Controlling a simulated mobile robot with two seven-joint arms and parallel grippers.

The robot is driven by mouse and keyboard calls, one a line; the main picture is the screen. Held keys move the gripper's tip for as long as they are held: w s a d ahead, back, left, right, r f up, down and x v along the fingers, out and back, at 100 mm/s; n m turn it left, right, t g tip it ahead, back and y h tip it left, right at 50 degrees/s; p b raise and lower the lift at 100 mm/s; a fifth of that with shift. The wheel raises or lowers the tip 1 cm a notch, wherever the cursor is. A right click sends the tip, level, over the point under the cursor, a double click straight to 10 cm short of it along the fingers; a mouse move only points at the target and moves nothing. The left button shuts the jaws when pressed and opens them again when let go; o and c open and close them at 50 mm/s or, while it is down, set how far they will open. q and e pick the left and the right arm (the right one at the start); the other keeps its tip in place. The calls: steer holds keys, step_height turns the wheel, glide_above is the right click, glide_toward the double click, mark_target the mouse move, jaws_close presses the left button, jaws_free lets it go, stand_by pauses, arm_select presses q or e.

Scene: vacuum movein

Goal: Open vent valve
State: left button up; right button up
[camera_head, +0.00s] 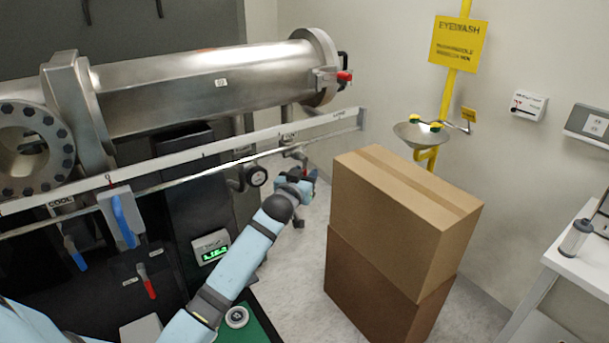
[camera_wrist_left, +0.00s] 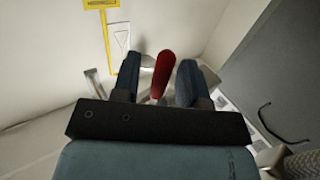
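A red valve handle (camera_wrist_left: 163,72) shows in the left wrist view between the two fingers of my left gripper (camera_wrist_left: 158,80). The fingers are open, with a gap on each side of the handle. In the head view my left arm reaches past the rail, and my left gripper (camera_head: 303,184) is by the pipework under the steel vessel. My right gripper is in neither view.
A steel vessel (camera_head: 210,82) and a labelled rail (camera_head: 230,142) are above my left arm. Two stacked cardboard boxes (camera_head: 400,215) stand close on the right. An eyewash basin (camera_head: 418,135) is behind them.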

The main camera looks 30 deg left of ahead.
arm_select(q)
steer(key=shift+c, duration=0.3)
jaws_close()
